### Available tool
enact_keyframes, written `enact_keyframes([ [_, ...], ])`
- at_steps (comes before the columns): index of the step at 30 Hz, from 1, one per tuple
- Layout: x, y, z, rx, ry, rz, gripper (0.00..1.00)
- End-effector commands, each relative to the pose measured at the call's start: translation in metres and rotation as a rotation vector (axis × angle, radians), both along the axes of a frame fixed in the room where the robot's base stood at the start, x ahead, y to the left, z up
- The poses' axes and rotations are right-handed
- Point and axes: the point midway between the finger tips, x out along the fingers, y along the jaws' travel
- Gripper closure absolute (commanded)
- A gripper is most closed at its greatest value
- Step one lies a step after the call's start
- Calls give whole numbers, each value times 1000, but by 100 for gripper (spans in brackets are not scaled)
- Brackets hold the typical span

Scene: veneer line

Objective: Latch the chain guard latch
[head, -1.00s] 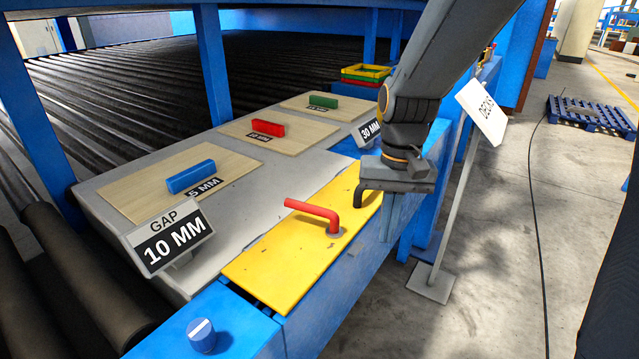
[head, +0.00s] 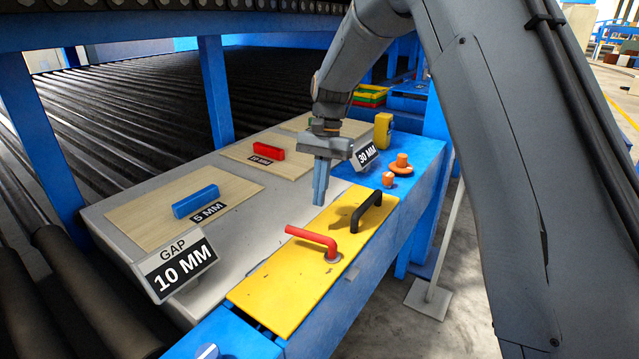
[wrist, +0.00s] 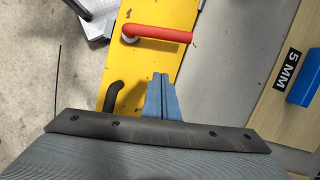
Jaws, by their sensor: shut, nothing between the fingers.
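The yellow chain guard plate (head: 285,290) lies along the front edge of the machine bed. A red latch lever (head: 312,238) sits on it, its arm pointing left across the plate from a round pivot. A black handle (head: 366,211) stands on the plate behind the lever. My gripper (head: 319,200) is shut and empty, pointing down near the plate's inner edge, left of the black handle and behind the lever. In the wrist view the red lever (wrist: 160,34) lies ahead of my fingers (wrist: 161,78), apart from them. The black handle (wrist: 113,95) is partly hidden by my gripper.
A sign reading GAP 10 MM (head: 180,268) stands at front left. Wood sheets carry a blue block (head: 196,201) and a red block (head: 268,148). A 30 MM sign (head: 366,155) and orange knobs (head: 402,162) stand near my arm. The grey bed between sheets and plate is bare.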

Motion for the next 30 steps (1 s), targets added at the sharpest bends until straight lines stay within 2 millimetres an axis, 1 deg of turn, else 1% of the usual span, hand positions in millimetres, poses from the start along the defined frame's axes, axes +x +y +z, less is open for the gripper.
enact_keyframes([
  [3,-7,3,-23,-1,4,2,100],
  [8,-14,7,-52,-1,3,2,100],
  [13,-35,18,-46,-1,-1,3,100],
  [17,-44,23,-45,0,-1,2,100],
  [21,-47,25,-44,0,-2,1,100],
  [30,-47,25,-45,0,-2,2,100],
])
